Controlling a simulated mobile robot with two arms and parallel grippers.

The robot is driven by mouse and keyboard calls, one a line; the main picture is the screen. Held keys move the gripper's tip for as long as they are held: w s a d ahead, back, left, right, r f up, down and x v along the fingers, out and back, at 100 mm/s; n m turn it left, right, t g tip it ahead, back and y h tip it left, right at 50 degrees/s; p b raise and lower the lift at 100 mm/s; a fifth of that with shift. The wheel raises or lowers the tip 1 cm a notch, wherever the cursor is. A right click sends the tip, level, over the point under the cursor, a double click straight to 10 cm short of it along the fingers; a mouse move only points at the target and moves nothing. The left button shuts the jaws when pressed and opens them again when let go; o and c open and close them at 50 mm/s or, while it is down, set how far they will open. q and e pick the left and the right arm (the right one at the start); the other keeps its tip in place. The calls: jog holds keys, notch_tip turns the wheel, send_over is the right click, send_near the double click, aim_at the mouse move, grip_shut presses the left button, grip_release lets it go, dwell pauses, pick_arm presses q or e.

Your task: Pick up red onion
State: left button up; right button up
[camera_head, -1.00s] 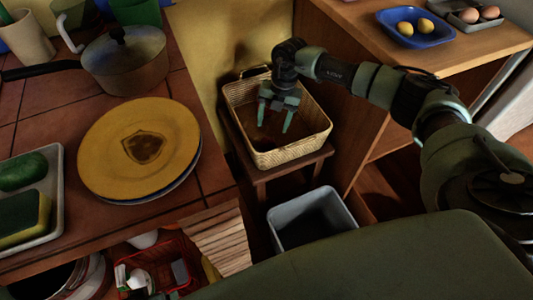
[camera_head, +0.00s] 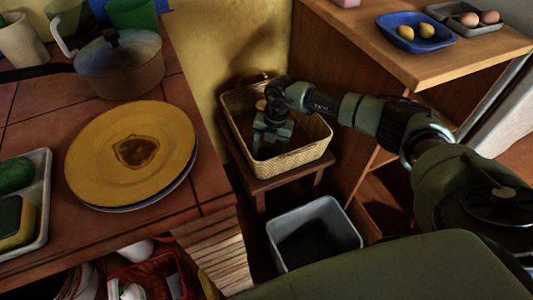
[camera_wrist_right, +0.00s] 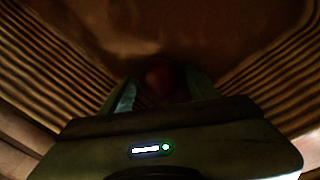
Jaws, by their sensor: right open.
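My right gripper (camera_head: 268,148) is down inside the woven basket (camera_head: 290,164), with its fingertips low and dark in the head view. In the right wrist view its two fingers are apart, and a dark reddish round thing, likely the red onion (camera_wrist_right: 160,76), lies between or just beyond them. The light is too dim to tell whether the fingers touch it. The onion cannot be made out in the head view. My left gripper is not in view.
The basket stands on a small wooden stool (camera_head: 262,186) between the tiled counter (camera_head: 200,190) and a wooden cabinet (camera_head: 400,60). A grey bin (camera_head: 312,232) is on the floor in front. A yellow plate (camera_head: 100,150) and a pot (camera_head: 120,68) are on the counter.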

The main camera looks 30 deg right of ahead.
jog(key=c, duration=1.1)
jog(key=shift+c, duration=0.2)
